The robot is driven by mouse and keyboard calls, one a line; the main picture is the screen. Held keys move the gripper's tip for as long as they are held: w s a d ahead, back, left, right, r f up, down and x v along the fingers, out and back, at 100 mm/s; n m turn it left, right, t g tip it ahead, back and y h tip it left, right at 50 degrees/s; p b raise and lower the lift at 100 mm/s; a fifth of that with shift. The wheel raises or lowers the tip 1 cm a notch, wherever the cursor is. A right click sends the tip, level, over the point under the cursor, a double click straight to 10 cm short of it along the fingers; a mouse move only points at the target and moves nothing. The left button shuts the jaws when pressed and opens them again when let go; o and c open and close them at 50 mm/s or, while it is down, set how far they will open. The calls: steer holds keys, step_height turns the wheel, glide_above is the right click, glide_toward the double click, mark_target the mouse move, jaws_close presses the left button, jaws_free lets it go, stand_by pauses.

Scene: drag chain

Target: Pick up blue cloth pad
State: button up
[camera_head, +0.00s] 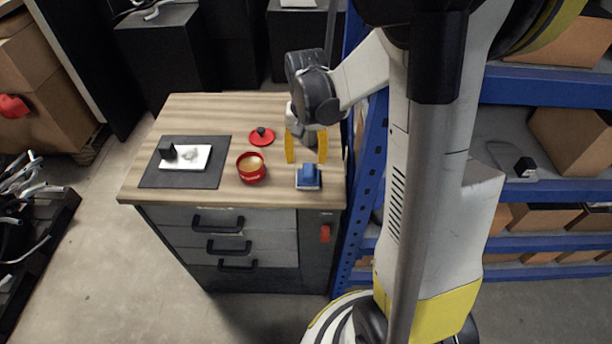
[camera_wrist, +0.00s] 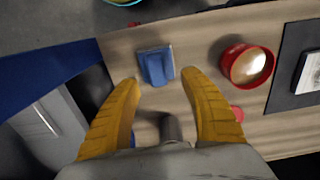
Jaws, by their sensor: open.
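The blue cloth pad (camera_head: 309,176) lies on the wooden tabletop near its front right corner. It looks like a folded blue piece on a paler-edged base. In the wrist view the pad (camera_wrist: 156,67) lies just beyond the fingertips, roughly centred between them. My gripper (camera_head: 306,158) has its two yellow fingers spread and pointing down, behind the pad in the head view. The fingers also show in the wrist view (camera_wrist: 160,82), open with no pad between them.
A red bowl (camera_head: 251,168) stands left of the pad, with a red lid (camera_head: 262,136) behind it. A dark mat (camera_head: 205,180) bears a white board. A grey cylinder (camera_wrist: 171,128) shows between my fingers. A blue shelf rack (camera_head: 368,180) borders the table's right side.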

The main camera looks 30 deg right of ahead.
mark_target(308, 169)
steer(key=f+b, duration=0.1)
steer(key=f, duration=0.1)
steer(key=f+b, duration=0.1)
steer(key=f, duration=0.2)
steer(key=shift+s+d+f, duration=0.15)
steer(key=shift+s+f, duration=0.05)
steer(key=shift+f, duration=0.05)
steer(key=shift+r, duration=0.1)
jaws_close()
